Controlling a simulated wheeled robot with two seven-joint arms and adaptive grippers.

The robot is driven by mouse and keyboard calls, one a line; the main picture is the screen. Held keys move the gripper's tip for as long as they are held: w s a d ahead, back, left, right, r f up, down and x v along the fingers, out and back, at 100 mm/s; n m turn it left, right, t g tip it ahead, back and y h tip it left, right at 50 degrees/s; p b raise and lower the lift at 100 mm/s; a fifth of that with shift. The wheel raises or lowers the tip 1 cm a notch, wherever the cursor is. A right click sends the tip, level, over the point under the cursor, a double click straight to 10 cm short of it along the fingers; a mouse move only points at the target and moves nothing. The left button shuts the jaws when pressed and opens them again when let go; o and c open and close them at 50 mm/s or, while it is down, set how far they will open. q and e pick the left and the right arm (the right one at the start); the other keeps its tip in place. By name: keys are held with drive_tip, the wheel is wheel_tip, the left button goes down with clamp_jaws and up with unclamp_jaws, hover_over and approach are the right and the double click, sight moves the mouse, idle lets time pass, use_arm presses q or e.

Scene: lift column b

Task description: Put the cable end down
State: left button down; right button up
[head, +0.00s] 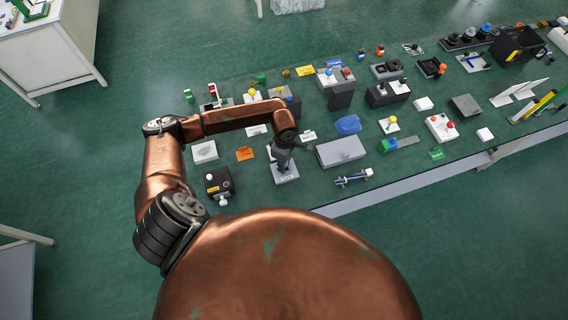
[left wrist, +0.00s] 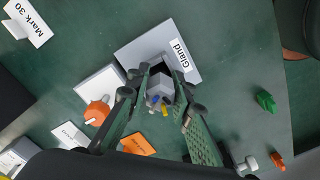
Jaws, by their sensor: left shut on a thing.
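My left gripper (head: 283,158) hangs pointing down over a pale grey plate (head: 286,178) on the green bench. In the left wrist view, my left gripper (left wrist: 161,76) is shut on a grey block-like piece with blue and yellow bits, the cable end (left wrist: 157,92). The plate labelled "Gland" (left wrist: 192,70) lies just beyond the fingertips, with a dark area partly hidden behind the fingers. I cannot tell whether the cable end touches the plate. In the head view the gripper hides the cable end. My right gripper is not in view.
A black box (head: 218,184) stands left of the gripper and a large grey box (head: 341,151) right of it. An orange card (head: 245,153) and a white block (head: 205,151) lie nearby. Many small fixtures crowd the bench farther right. The bench's front edge is close.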

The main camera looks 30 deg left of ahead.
use_arm(q)
drive_tip(key=shift+f, duration=0.2)
drive_tip(key=shift+s+f+b, duration=0.25)
drive_tip(key=shift+f+b, duration=0.25)
drive_tip(key=shift+b, duration=0.2)
drive_tip(key=c, duration=2)
unclamp_jaws()
drive_tip(key=shift+f, duration=0.1)
drive_tip(key=shift+o, duration=1.4)
drive_tip(key=shift+d+f, duration=0.1)
drive_tip(key=shift+w, duration=0.1)
drive_tip(key=shift+r, duration=0.3)
